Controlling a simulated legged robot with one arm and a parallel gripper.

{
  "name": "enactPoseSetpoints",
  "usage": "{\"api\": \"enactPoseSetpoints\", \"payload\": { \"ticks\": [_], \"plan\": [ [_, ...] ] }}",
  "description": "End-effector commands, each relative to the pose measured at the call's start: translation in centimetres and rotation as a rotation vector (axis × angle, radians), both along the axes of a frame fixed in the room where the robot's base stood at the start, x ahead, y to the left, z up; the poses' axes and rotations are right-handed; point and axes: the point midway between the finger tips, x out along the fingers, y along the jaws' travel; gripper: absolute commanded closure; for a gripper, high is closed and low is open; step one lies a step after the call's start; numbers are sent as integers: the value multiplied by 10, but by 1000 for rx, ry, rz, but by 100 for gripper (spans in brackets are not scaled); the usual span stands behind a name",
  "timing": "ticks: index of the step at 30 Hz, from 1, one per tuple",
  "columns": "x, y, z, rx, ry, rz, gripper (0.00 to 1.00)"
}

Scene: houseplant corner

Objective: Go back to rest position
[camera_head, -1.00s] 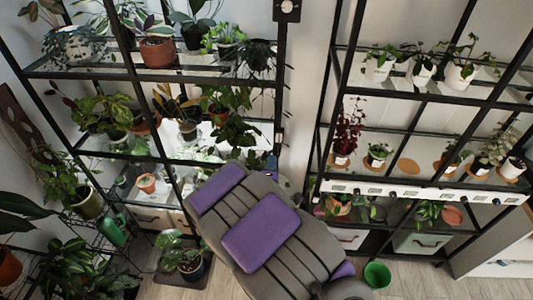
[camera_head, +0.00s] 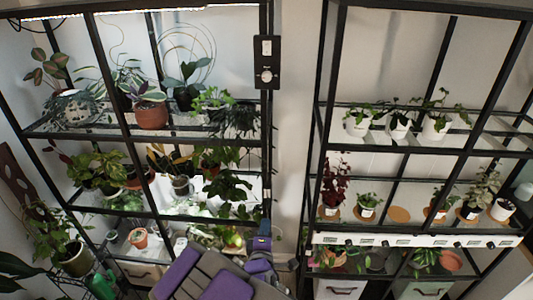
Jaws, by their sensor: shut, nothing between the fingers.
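My gripper (camera_head: 262,243), small, grey and purple, shows low in the middle of the head view, just beyond my grey and purple body. It is shut and holds nothing. It is in front of the lower part of the left plant rack (camera_head: 190,133), close to the rack's right post in the picture. The fingertips are small and hard to make out. I cannot tell whether it touches anything.
The left rack holds several potted plants, with a terracotta pot (camera_head: 138,238) on a lower shelf. The right rack (camera_head: 420,153) holds white pots above and saucers below, including an empty brown saucer (camera_head: 399,214). A black wall panel (camera_head: 266,62) hangs between the racks.

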Motion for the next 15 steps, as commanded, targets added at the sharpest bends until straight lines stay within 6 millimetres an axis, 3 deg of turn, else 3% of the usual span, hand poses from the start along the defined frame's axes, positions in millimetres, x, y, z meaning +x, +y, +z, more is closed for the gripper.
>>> {"api": "enactPoseSetpoints", "payload": {
  "ticks": [5, 11, 15],
  "plan": [
    [3, -2, -6, 68, 55, -38, 100],
    [0, -34, -25, 333, 270, -181, 100],
    [-17, -54, -33, 537, 438, -285, 100]
  ]
}}
